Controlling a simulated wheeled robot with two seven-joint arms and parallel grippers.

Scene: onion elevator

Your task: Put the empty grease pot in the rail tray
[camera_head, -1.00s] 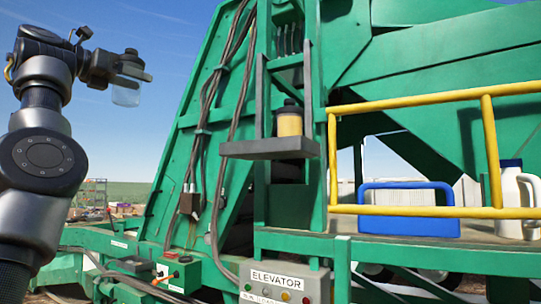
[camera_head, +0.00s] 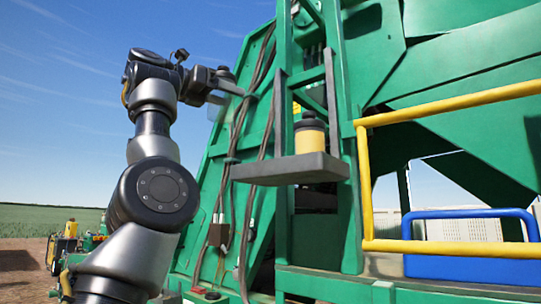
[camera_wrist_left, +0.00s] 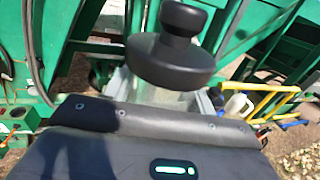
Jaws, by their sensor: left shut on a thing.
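My left gripper (camera_head: 228,90) is shut on the empty grease pot, a clear pot with a black knobbed lid (camera_head: 225,73). The pot is held in the air, upright, left of a grey ledge-like tray (camera_head: 290,170) and apart from it. Its clear body is hard to make out against the green machine. In the left wrist view the black lid (camera_wrist_left: 172,60) is large and close, and hides much of the pot. A pot with yellow contents and a black lid (camera_head: 310,137) stands on the grey tray. My right gripper is not in view.
Green uprights (camera_head: 283,100) and dark cables (camera_head: 262,90) rise behind the tray. A yellow rail (camera_head: 363,190) and a blue-framed thing (camera_head: 470,266) stand right of it. The tray has bare room left of the yellow pot.

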